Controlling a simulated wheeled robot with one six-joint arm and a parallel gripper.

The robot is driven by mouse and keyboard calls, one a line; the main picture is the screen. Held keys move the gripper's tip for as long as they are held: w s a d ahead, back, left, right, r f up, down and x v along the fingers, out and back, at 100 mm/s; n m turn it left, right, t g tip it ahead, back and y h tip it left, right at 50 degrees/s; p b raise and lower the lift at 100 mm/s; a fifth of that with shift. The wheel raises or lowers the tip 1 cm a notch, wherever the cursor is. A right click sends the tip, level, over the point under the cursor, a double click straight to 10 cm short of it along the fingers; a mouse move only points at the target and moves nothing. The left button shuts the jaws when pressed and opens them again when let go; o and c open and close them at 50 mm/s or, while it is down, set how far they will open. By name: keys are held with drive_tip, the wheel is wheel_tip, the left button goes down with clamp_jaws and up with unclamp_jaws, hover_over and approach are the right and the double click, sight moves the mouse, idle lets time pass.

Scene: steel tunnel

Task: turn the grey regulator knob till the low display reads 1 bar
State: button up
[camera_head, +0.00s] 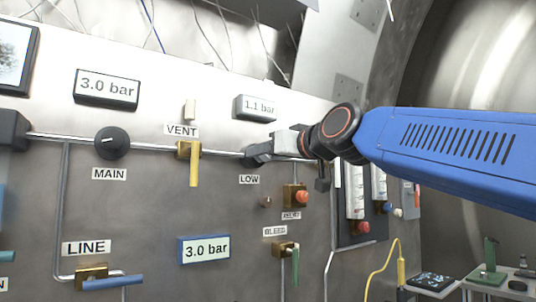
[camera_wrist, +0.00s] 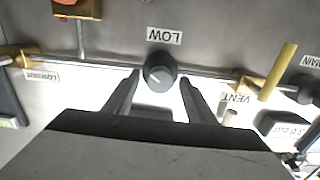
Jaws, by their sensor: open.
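The grey regulator knob (camera_wrist: 159,73) sits under the LOW label, which is upside down in the wrist view. It has a light pointer line on its face. My gripper (camera_wrist: 159,80) is open, with one finger on each side of the knob; I cannot tell whether they touch it. In the head view my gripper (camera_head: 254,156) is at the panel above the LOW label (camera_head: 249,180) and hides most of the knob. The low display (camera_head: 256,108) above it reads 1.1 bar.
The yellow VENT handle (camera_head: 194,165) hangs down to the left, and the black MAIN knob (camera_head: 112,143) is farther left. A red button (camera_head: 302,197) and the green BLEED handle (camera_head: 295,265) are below right. Other displays (camera_head: 107,88) read 3.0 bar.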

drive_tip(key=v, duration=1.7)
drive_tip(key=shift+s+d, duration=0.2)
drive_tip(key=w+d+f+m+g+h, duration=0.1)
drive_tip(key=d+f+m+g+h, duration=0.2)
drive_tip(key=f, duration=1.5)
drive_tip(key=s+d+f+m+g+h, duration=0.1)
drive_tip(key=s+d+f, duration=0.4)
drive_tip(key=f, duration=0.9)
drive_tip(key=s+d+f+m+g+h, duration=0.1)
drive_tip(key=s+d+f+g+h, duration=0.2)
drive_tip(key=f, duration=1.1)
drive_tip(key=s+d+f+m+g+h, duration=0.1)
drive_tip(key=s+d+f+g+h, duration=0.2)
drive_tip(key=s+d+f, duration=0.4)
wheel_tip(320, 180, down, 7)
drive_tip(key=shift+d+r+m, duration=0.1)
drive_tip(key=shift+d+m, duration=0.2)
drive_tip(key=shift+d, duration=0.15)
